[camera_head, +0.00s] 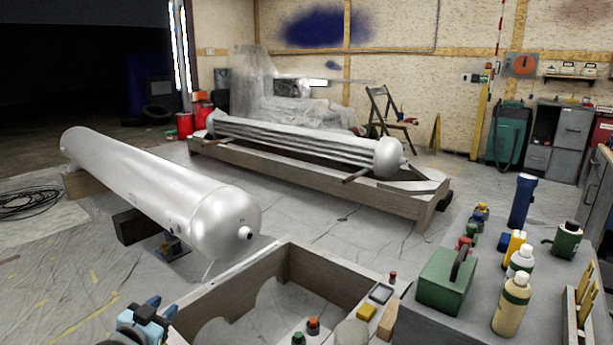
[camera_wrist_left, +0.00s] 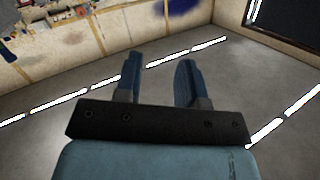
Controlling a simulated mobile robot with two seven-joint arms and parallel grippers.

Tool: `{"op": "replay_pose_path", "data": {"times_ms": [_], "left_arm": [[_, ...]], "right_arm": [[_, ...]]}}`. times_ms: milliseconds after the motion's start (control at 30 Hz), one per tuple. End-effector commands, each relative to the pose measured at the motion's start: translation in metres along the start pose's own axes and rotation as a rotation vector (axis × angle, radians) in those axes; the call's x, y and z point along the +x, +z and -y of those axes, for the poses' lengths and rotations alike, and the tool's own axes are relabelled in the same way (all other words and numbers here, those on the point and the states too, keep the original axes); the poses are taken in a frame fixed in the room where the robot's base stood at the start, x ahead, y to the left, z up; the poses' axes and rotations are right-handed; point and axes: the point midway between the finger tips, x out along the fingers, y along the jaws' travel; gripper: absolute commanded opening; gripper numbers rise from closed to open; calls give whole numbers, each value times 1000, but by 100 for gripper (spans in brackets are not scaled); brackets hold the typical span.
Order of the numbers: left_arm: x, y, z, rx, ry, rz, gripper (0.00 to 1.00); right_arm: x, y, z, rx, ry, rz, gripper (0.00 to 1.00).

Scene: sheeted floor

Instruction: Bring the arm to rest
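My left gripper (camera_head: 158,311) shows at the bottom left edge of the head view, with blue fingers. It is beside the left end of a wooden frame with rounded cutouts (camera_head: 335,268). In the left wrist view, the two blue fingers of the left gripper (camera_wrist_left: 159,76) stand apart with nothing between them. Behind them are only a grey surface with bright light strips and the room's wall. My right gripper is in neither view.
A long silver tank (camera_head: 150,185) lies at the left on blocks. A tube bundle (camera_head: 300,143) rests on a low wooden frame behind. At the right, a grey bench top (camera_head: 455,320) holds a green toolbox (camera_head: 446,283), bottles and a blue torch (camera_head: 521,202). Sheeted floor lies between.

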Motion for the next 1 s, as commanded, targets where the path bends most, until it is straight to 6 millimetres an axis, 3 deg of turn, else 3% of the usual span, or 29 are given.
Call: {"op": "replay_pose_path", "data": {"times_ms": [33, 200, 300, 400, 533, 700, 900, 1000], "left_arm": [[-18, 0, -38, -32, 49, -10, 36], [-88, -18, -143, -154, 186, -53, 36], [-128, -36, -184, -229, 242, -78, 36], [-163, -56, -211, -298, 280, -102, 36], [-203, -82, -233, -382, 314, -129, 36], [-249, -117, -247, -490, 338, -165, 36], [-257, -169, -226, -499, 285, -320, 36], [-254, -172, -222, -486, 275, -283, 36]], "right_arm": [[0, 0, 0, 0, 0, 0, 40], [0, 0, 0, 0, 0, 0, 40], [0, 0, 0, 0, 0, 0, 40], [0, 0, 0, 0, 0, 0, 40], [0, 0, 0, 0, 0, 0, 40], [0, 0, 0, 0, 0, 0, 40], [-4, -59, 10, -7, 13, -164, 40], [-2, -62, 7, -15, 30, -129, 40]]}}
